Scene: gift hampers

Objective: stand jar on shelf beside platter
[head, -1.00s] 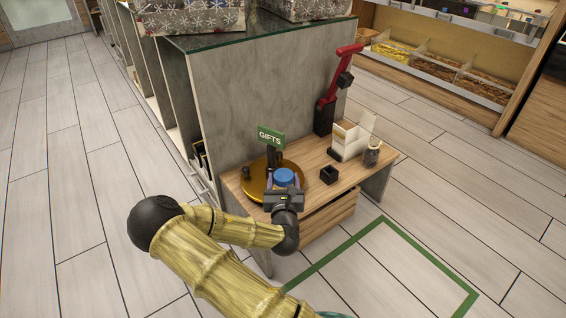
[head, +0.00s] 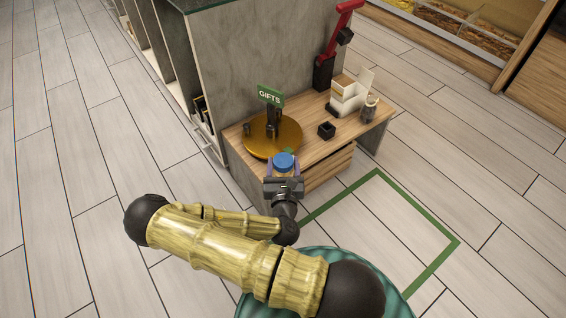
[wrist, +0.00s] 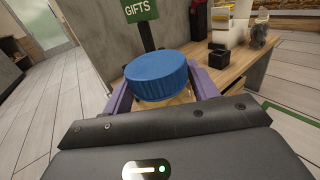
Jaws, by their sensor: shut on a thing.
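The jar has a blue lid and shows in the head view (head: 284,160) and large in the wrist view (wrist: 158,76). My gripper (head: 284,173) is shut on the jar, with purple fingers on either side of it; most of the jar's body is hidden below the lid. The jar is held upright at the near edge of the wooden shelf (head: 308,142), in front of the platter. The gold round platter (head: 258,146) lies on the shelf's left part, with a green GIFTS sign (head: 270,95) and dark items on it.
A small black box (head: 326,130), a white open box (head: 347,97) and a small glass jar (head: 369,111) stand on the shelf's right. A red and black device (head: 331,50) stands behind them. A grey panel (head: 243,68) backs the shelf. A green floor outline (head: 440,265) lies in front.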

